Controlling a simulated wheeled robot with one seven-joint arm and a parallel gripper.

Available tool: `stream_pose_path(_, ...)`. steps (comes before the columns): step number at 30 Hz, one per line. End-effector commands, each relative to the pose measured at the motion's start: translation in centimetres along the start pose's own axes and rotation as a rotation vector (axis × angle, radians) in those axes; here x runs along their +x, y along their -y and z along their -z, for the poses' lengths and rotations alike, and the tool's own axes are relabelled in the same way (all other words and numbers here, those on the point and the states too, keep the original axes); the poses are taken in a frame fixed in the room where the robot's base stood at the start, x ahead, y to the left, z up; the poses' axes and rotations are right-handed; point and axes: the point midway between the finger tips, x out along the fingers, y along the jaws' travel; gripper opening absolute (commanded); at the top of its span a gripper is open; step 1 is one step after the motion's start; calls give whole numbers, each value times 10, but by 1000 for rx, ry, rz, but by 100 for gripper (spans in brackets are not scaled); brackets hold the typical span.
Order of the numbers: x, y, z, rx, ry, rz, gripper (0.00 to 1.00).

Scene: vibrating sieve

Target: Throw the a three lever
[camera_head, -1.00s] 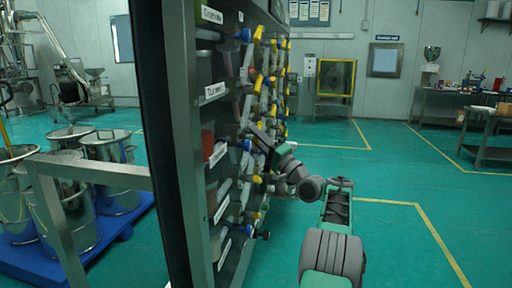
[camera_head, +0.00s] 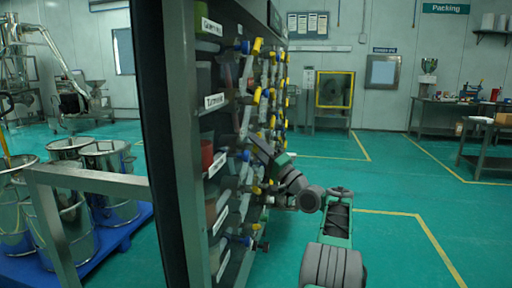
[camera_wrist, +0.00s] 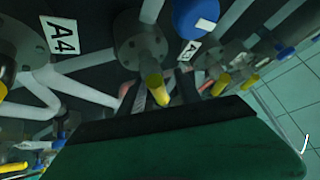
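The rack (camera_head: 188,150) carries rows of pipe valves with yellow and blue lever handles on its right side. My gripper (camera_head: 262,152) is at this valve side, at about mid height; its fingertips are not clear there. In the wrist view, an A3 label (camera_wrist: 190,49) and an A4 label (camera_wrist: 61,35) stand on either side of a valve with a yellow-tipped lever (camera_wrist: 157,89). I cannot tell which label belongs to this lever. The dark green gripper body fills the bottom of the wrist view, just below the yellow tip.
A blue round handle (camera_wrist: 198,16) is above the A3 label, and more yellow-tipped levers (camera_wrist: 221,84) lie to the right. Steel drums (camera_head: 108,180) stand on a blue pallet (camera_head: 115,240) left of the rack. The green floor (camera_head: 400,220) to the right is clear.

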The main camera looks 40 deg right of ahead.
Motion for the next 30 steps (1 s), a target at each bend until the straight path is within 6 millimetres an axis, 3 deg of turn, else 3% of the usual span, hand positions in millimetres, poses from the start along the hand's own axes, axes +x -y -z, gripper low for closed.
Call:
stream_pose_path(10,-5,-3,0,2,-2,-4,39)
stream_pose_path(14,-26,-4,2,3,-5,-7,39)
stream_pose_path(18,-63,-8,-1,-2,-4,-5,39)
stream_pose_path(24,-79,-5,-2,-2,-1,-2,39)
stream_pose_path(30,-80,-1,0,2,0,-2,39)
